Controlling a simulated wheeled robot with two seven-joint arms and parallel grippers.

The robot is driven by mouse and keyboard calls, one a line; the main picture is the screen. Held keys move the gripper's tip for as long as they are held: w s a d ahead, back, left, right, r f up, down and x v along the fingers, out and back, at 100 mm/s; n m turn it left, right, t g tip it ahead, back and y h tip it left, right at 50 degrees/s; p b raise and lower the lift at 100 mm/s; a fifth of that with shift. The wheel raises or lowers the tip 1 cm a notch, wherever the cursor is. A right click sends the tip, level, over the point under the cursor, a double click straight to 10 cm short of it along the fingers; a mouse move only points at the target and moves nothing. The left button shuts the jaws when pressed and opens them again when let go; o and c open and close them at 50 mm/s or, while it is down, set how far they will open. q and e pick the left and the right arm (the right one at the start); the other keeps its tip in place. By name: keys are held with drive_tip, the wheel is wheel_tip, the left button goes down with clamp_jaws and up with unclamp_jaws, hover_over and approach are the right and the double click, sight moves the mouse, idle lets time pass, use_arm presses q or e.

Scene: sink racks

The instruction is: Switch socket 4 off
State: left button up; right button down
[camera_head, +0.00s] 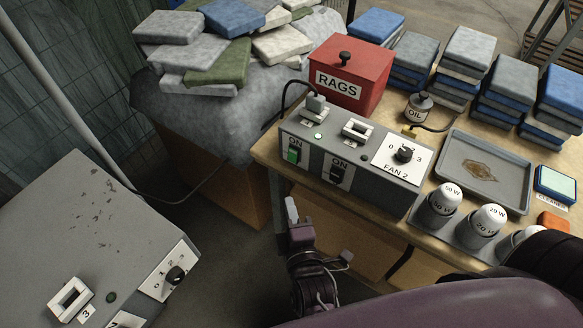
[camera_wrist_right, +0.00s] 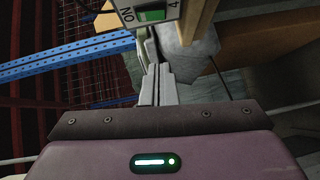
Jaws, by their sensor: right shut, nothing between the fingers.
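The socket box (camera_head: 345,150) stands on the bench edge. Its left socket has a plug (camera_head: 316,104) in it and a green rocker switch (camera_head: 292,155) under an ON label on the front face. In the right wrist view the same green switch (camera_wrist_right: 152,15) shows at the top edge, beside a 4. A small green lamp (camera_head: 318,136) sits near the plug. My right gripper (camera_head: 291,208) is shut and empty, below and in front of the green switch, apart from it. Its thin fingers also show in the right wrist view (camera_wrist_right: 155,70). My left gripper is out of view.
The neighbouring socket has a dark rocker switch (camera_head: 338,173), close to the right. A FAN 2 knob (camera_head: 403,154) is on the same box. Another grey box (camera_head: 90,220) with socket 3 stands at the left.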

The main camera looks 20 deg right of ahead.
approach(290, 158)
drive_tip(key=w+a, duration=0.3)
drive_tip(key=w+d, duration=0.3)
drive_tip(key=shift+w+d+f, duration=0.15)
drive_tip(key=shift+d+f, duration=0.05)
drive_tip(key=shift+f, duration=0.15)
drive_tip(key=shift+w+d+f, duration=0.1)
drive_tip(key=shift+f, duration=0.05)
drive_tip(key=shift+d+t, duration=0.1)
drive_tip(key=shift+t, duration=0.2)
